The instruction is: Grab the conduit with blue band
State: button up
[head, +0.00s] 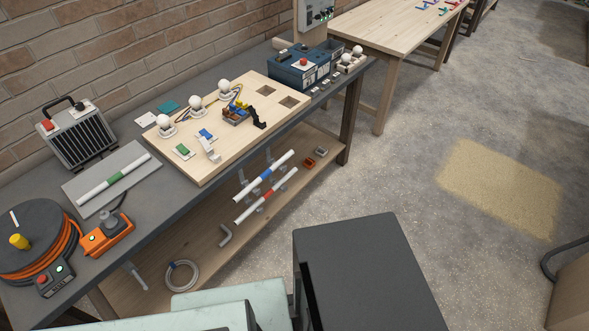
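The conduit with the blue band (265,174) is a white tube with a blue ring at its middle. It lies slantwise at the front of the workbench, over the lower shelf, and seems to rest on grey brackets. A similar white conduit with a red band (266,196) lies just below it in the picture, roughly parallel. A third white conduit with a green band (114,178) lies on a grey board on the bench top. My gripper is not in view, so its state does not show.
The dark bench top carries a wooden board (225,150) with bulbs, a heater (78,135), an orange cable reel (38,240) and an orange tool (107,235). The lower shelf (190,245) holds a cable coil (182,275). The concrete floor (400,180) to the right is open.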

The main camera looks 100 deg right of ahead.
aim_at(238, 197)
jog(key=u, duration=0.1)
jog(key=k, duration=0.25)
jog(key=u, duration=0.95)
jog(key=i, duration=1.15)
jog(key=z, duration=2.6)
jog(key=i, duration=0.1)
jog(key=z, duration=2.2)
jog(key=i, duration=1)
jog(key=u, duration=0.05)
